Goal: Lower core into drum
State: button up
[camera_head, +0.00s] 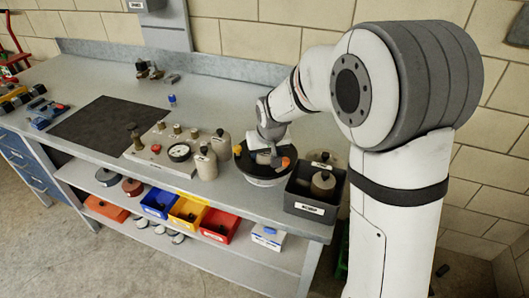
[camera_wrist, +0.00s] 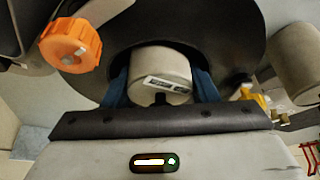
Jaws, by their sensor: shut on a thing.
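The core (camera_wrist: 160,72) is a pale cylinder with a small label, between the blue fingers of my gripper (camera_wrist: 161,88) in the wrist view. My gripper is shut on it. The drum (camera_head: 265,182) stands on the bench in the head view, with a pale body and dark upper rim. Its dark ring (camera_wrist: 228,35) surrounds the core in the wrist view. My gripper (camera_head: 268,150) is right over the drum. An orange knob (camera_wrist: 70,45) sits at the drum's left in the wrist view, a yellow part at its right. How deep the core sits is hidden.
A dark bin (camera_head: 305,208) with pale canisters stands close to the drum's right. A pale panel (camera_head: 160,155) with fittings and a gauge, plus canisters, is on the left. A dark mat (camera_head: 100,125) lies clear. Coloured bins (camera_head: 188,211) sit on the lower shelf.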

jog(key=shift+f+b, duration=0.35)
jog(key=shift+f, duration=0.1)
jog(key=shift+r, duration=0.3)
jog(key=shift+r, duration=0.2)
